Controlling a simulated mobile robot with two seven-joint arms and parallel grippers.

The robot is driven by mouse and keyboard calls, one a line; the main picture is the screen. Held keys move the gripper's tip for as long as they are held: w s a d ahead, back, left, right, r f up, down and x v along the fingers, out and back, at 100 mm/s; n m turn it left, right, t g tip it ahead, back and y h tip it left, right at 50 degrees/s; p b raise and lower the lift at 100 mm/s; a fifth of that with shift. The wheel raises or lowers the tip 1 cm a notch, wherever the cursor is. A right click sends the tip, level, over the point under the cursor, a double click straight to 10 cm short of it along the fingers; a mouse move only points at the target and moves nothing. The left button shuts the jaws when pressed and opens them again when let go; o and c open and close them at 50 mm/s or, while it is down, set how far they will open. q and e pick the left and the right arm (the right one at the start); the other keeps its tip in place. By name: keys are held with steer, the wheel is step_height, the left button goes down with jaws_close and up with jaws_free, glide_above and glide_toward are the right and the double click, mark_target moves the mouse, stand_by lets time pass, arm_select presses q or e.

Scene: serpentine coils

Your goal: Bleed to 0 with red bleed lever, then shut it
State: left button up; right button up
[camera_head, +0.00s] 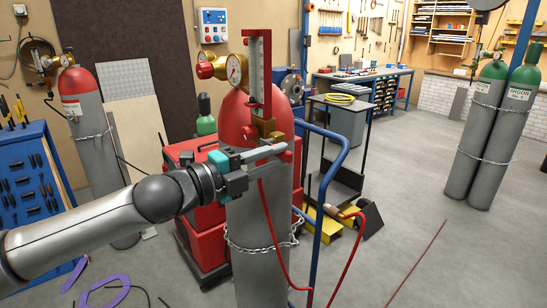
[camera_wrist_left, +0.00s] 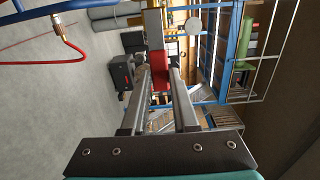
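The red acetylene-style cylinder (camera_head: 233,117) stands upright in the head view, with a brass regulator and round gauge (camera_head: 235,69) on top. A tall red-framed scale (camera_head: 258,68) rises beside the gauge above a brass block (camera_head: 266,128). My left gripper (camera_head: 284,155) is in front of the cylinder's shoulder, just below the brass block. In the left wrist view a red lever-like part (camera_wrist_left: 160,78) lies between the tips of my left gripper (camera_wrist_left: 161,72). The fingers are apart; firm contact with it is not clear. The gauge reading is too small to read. My right gripper is out of view.
A chain (camera_head: 262,246) wraps the cylinder. A blue rail (camera_head: 326,200) and a red hose (camera_head: 347,260) stand close on its right. A red tool chest (camera_head: 200,235) is behind. Two argon cylinders (camera_head: 483,130) stand far right. Floor at right is mostly clear.

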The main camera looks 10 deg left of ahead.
arm_select(q)
steer(key=o, duration=0.5)
steer(key=shift+c, duration=0.2)
steer(key=shift+s+f, duration=0.1)
steer(key=shift+s+a, duration=0.2)
steer(key=shift+a, duration=0.05)
steer(key=b+v, duration=1.4)
steer(key=b, duration=0.4)
steer(key=shift+s+a, duration=0.15)
stand_by(0.5)
